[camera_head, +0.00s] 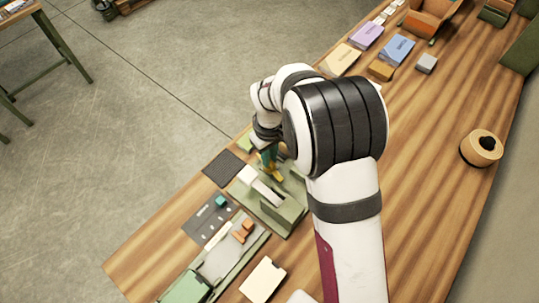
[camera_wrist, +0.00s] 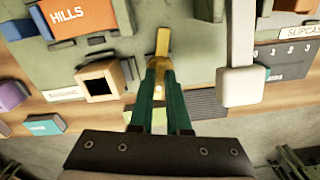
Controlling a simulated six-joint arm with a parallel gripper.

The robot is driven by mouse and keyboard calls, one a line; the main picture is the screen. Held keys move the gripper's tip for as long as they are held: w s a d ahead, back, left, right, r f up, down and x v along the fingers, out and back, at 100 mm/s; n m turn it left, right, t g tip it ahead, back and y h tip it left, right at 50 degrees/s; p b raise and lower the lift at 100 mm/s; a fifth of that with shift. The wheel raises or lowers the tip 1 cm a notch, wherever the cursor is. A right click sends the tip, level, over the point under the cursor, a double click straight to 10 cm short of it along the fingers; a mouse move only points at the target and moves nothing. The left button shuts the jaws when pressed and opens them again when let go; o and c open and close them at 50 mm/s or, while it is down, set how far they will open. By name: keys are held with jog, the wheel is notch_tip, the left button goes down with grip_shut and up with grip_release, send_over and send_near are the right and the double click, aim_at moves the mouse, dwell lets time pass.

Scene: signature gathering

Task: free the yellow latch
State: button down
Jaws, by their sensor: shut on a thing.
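The yellow latch (camera_wrist: 162,43) is a narrow upright-looking bar on the green fixture (camera_wrist: 195,48) in the wrist view. My gripper (camera_wrist: 160,68) has its two dark green fingers closed together on the latch's near end. In the head view the latch (camera_head: 276,172) is a small yellow piece just below my gripper (camera_head: 268,157), at the back of the green fixture (camera_head: 288,216). My arm covers part of this area. A pale lever (camera_wrist: 241,84) with a square end lies just right of the latch in the wrist view, apart from my fingers.
A dark mat (camera_head: 223,168) lies left of the fixture. A tan round item (camera_head: 481,149) stands far right; the right-hand tabletop is mostly clear.

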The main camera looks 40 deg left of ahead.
jog(key=shift+n, duration=1.5)
jog(key=c, duration=0.9)
grip_release()
notch_tip(320, 180, up, 16)
jog(key=shift+f, duration=0.1)
